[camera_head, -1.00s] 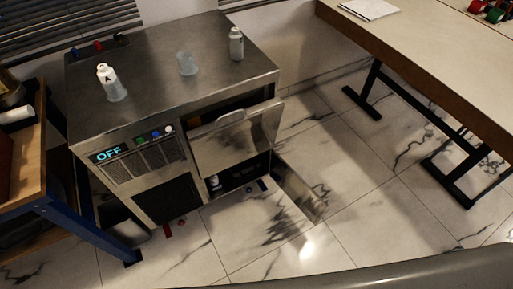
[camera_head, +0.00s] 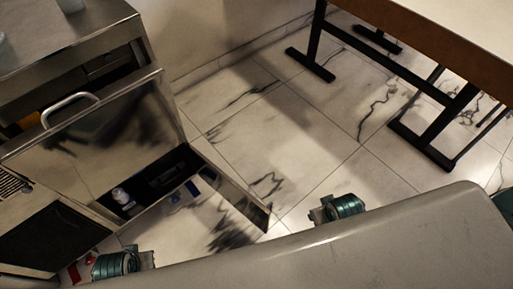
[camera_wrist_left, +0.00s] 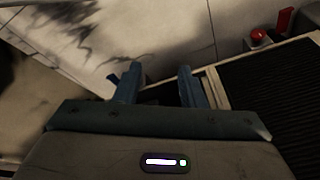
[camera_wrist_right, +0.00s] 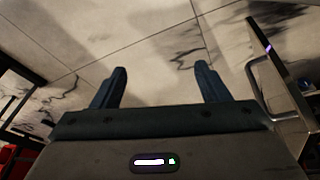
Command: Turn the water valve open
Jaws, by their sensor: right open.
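The steel machine (camera_head: 95,150) stands at the left of the head view with its handled front panel (camera_head: 110,140) swung out. Below the panel is a dark compartment (camera_head: 160,180) with a white bottle-like part (camera_head: 121,196) and small blue parts (camera_head: 192,188). I cannot tell which part is the water valve. A red lever (camera_wrist_left: 285,20) and a red knob (camera_wrist_left: 258,36) show in the left wrist view. My left gripper (camera_wrist_left: 160,72) has its fingers apart, empty, near a dark grille. My right gripper (camera_wrist_right: 158,70) is open and empty above the floor, left of the panel.
A table with black legs (camera_head: 435,130) stands at the right of the head view. The marble floor (camera_head: 290,130) between machine and table is clear. The panel edge (camera_wrist_right: 275,65) is close to my right gripper's right side.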

